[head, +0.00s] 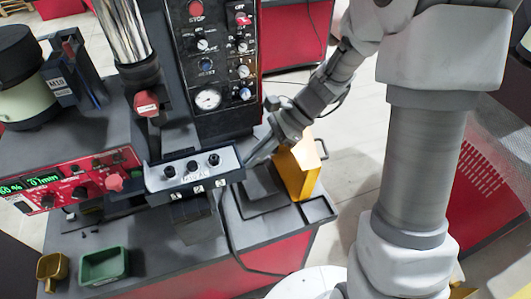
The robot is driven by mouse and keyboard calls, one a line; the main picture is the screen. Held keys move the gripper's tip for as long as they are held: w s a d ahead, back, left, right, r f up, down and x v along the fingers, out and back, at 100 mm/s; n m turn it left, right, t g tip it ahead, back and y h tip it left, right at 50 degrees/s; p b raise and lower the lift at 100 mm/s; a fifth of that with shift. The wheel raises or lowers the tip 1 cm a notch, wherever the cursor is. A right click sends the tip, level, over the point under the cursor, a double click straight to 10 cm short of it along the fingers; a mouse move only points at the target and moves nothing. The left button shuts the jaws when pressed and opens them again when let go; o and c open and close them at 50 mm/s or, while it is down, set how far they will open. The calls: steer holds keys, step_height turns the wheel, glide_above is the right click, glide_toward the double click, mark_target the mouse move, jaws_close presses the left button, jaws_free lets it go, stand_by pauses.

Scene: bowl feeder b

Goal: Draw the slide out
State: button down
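I cannot tell for sure which part is the slide. A grey control box (158,181) with three black knobs stands out at the middle of the machine. A dark flat piece (197,223) shows below it and may be the slide. My gripper (252,160) reaches in from the upper right and points down-left, its tip close to the right end of the grey box. Whether it touches the box is unclear. Its fingers are small and seen from the side, so the gap between them does not show.
A black panel (212,70) with buttons and a gauge rises behind. A green bin (104,267) and a small yellow scoop (52,268) lie at the lower left.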

mark_target(219, 170)
steer(key=a, duration=0.2)
steer(key=s+a, duration=0.1)
steer(key=a, duration=0.2)
steer(key=s+a, duration=0.1)
steer(key=a, duration=0.1)
steer(key=shift+s+a, duration=0.15)
